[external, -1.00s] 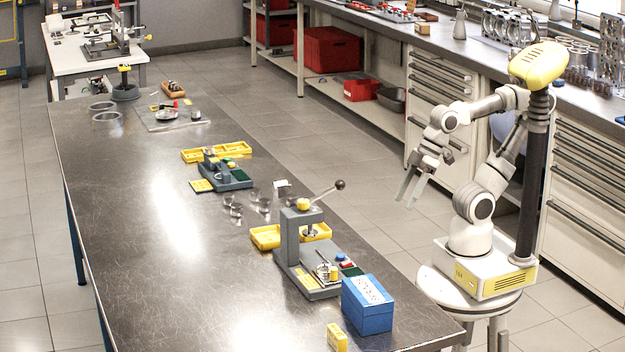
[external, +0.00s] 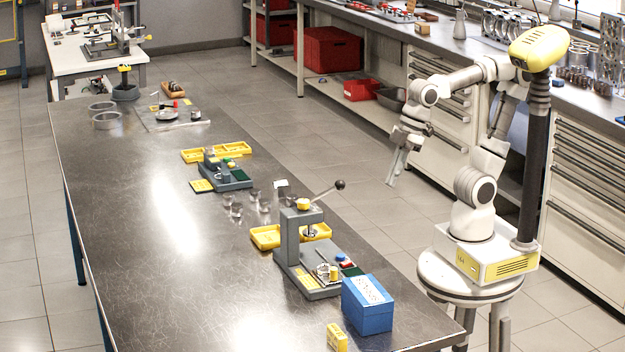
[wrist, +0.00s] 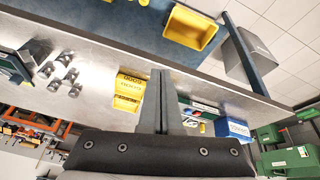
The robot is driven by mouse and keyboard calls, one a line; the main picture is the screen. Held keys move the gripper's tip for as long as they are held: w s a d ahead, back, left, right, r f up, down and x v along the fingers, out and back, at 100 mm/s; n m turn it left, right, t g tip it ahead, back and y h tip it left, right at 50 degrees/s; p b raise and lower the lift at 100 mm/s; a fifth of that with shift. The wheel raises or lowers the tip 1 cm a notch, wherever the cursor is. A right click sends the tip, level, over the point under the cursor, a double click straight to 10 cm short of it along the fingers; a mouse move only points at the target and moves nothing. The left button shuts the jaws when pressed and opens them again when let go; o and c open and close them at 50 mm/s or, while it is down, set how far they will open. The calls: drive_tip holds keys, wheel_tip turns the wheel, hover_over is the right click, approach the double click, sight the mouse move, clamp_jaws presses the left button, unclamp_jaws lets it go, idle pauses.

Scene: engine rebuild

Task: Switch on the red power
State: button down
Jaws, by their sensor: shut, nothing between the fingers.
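A small red piece (external: 340,257) sits beside a blue one on the base of the grey lever press (external: 290,240), near the table's right edge. It is too small to tell its switch position. My gripper (external: 393,180) is shut and empty, past the table's right edge, over the floor and apart from the press. In the wrist view its fingers (wrist: 161,98) are together. Small red and blue details show just right of them, partly hidden by the gripper.
A blue box (external: 367,304) stands beside the press on the near side. The press's lever (external: 327,192) sticks out to the right. Yellow trays (external: 265,237) flank the press. The steel table (external: 150,260) is mostly clear on its left. Drawer cabinets stand behind my arm.

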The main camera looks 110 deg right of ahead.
drive_tip(key=w+a+r+n+g+p, duration=0.1)
drive_tip(key=w+a+r+n+p, duration=0.3)
drive_tip(key=w, duration=0.3)
drive_tip(key=w+a+r+n+g+p, duration=0.2)
drive_tip(key=w+a+r+n+p, duration=0.1)
drive_tip(key=w+r+p, duration=0.3)
drive_tip(key=n+g+p, duration=0.3)
drive_tip(key=n+p, duration=0.5)
drive_tip(key=p, duration=0.4)
hover_over(350, 261)
drive_tip(key=w, duration=0.3)
wheel_tip(350, 261, down, 4)
drive_tip(key=shift+r, duration=0.2)
drive_tip(key=f, duration=0.4)
drive_tip(key=s+f+p, duration=0.1)
drive_tip(key=f, duration=0.4)
drive_tip(key=s+f, duration=0.1)
drive_tip(key=f, duration=0.3)
drive_tip(key=shift+s+f+p, duration=0.25)
drive_tip(key=shift+f+p, duration=0.05)
drive_tip(key=shift+f, duration=0.05)
drive_tip(key=shift+f, duration=0.1)
